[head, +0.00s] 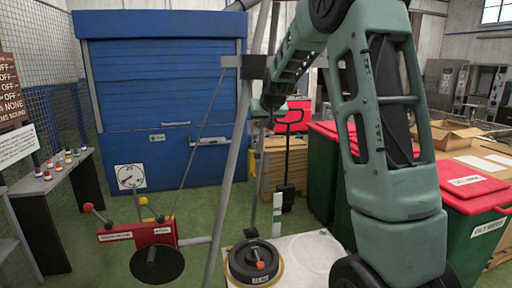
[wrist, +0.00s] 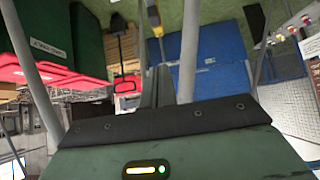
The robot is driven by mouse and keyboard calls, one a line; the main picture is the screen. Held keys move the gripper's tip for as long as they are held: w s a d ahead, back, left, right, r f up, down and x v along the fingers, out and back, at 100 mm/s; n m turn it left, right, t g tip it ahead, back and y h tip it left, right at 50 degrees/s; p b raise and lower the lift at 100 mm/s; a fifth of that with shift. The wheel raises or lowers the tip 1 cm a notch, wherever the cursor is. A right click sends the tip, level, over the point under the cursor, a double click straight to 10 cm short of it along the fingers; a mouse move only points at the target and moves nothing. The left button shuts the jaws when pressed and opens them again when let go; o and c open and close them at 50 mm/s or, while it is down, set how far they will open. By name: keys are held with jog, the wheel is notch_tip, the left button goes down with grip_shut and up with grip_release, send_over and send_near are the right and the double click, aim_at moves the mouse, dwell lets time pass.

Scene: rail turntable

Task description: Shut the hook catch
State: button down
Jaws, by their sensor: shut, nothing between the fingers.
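My gripper (head: 268,118) hangs at the end of my forearm, in front of the blue shutter and among the legs of a tall grey tripod (head: 230,165). Its fingers (wrist: 158,80) show in the wrist view as narrow grey shapes, shut and empty. A black round weight (head: 242,266) with an orange piece on top rests on a pale board below. A thin upright line runs above the weight. I cannot make out the hook catch for certain in either view; it is too small or hidden behind my arm.
A red lever box (head: 150,236) with a black disc (head: 156,266) stands at left. Green bins with red lids (head: 473,187) stand at right. A blue shutter (head: 160,100) closes the back. Tripod legs flank my gripper; green floor is open between.

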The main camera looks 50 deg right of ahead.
jog(key=p, duration=0.4)
send_over(258, 160)
notch_tip(258, 160, down, 7)
jog(key=shift+w+r, duration=0.1)
jog(key=shift+w, duration=0.05)
notch_tip(258, 160, down, 2)
jog(key=shift+f+p, duration=0.25)
jog(key=shift+p, duration=0.15)
jog(key=shift+f, duration=0.8)
jog(key=shift+f, duration=0.15)
